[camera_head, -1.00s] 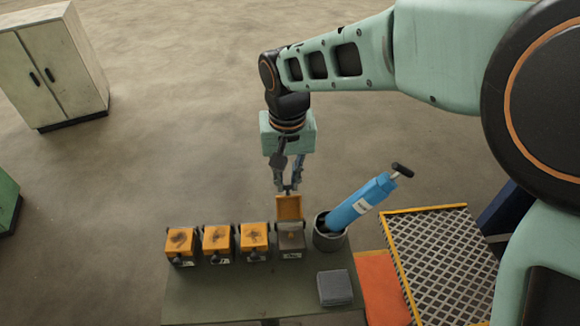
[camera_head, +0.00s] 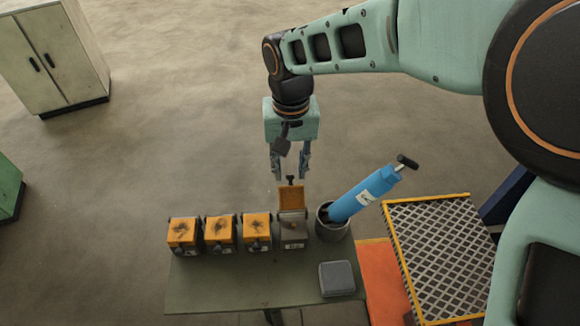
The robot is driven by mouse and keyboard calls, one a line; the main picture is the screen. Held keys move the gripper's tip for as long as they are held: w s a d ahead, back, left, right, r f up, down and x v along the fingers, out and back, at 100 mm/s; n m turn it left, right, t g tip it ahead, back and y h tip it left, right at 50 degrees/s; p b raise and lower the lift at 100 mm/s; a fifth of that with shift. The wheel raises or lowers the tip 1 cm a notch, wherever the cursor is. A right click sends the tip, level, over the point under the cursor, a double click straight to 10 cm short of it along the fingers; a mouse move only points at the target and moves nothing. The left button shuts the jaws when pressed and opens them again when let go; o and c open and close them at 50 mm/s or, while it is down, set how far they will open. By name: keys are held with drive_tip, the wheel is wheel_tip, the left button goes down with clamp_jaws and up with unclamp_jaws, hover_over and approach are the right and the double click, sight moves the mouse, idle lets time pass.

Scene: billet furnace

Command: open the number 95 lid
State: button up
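Several small boxes stand in a row on the table, with number plates too small to read surely. The rightmost box (camera_head: 294,230) has its orange lid (camera_head: 291,197) swung up and open at the back, with a dark knob at its top. The three other boxes (camera_head: 184,233), (camera_head: 220,231), (camera_head: 257,229) have their orange, dark-smudged lids shut. I cannot tell which box is number 95. My gripper (camera_head: 290,174) is open and empty, just above and behind the raised lid, with its fingers spread apart around the space over the knob.
A blue cylinder with a black handle (camera_head: 366,194) leans in a dark round pot (camera_head: 331,226) right of the open box. A grey block (camera_head: 337,278) lies on the green table (camera_head: 235,285). A yellow-edged mesh platform (camera_head: 440,255) stands at right, a cabinet (camera_head: 55,55) at far left.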

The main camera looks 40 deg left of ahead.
wheel_tip(320, 180, up, 12)
drive_tip(key=shift+s+d, duration=0.25)
idle(0.4)
idle(0.3)
